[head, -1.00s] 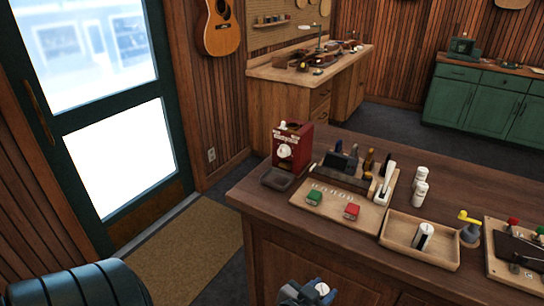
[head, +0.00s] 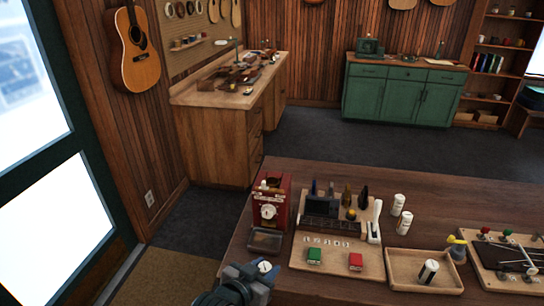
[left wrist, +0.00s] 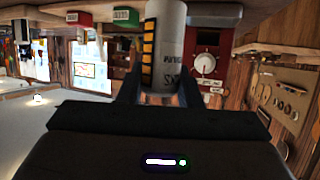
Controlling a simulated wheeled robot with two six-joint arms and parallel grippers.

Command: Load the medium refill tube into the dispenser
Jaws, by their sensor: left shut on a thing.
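The dispenser (head: 270,207) is a red box with a white dial, standing at the left end of the counter, a dark tray at its foot. My left gripper (head: 258,278) is low in the head view, in front of the counter edge. It is shut on a pale refill tube (head: 265,266), of which only the white end shows. In the left wrist view the gripper (left wrist: 163,98) grips the tube (left wrist: 168,45), which has dark lettering I cannot read clearly and yellow marks beside it. The dispenser (left wrist: 207,65) appears behind it, apart. My right gripper is out of view.
A wooden board (head: 335,262) holds a green box (head: 314,256) and a red box (head: 355,262). White tubes (head: 398,205) stand behind a wooden tray (head: 398,275) with another tube (head: 428,271). A workbench (head: 210,130) stands behind.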

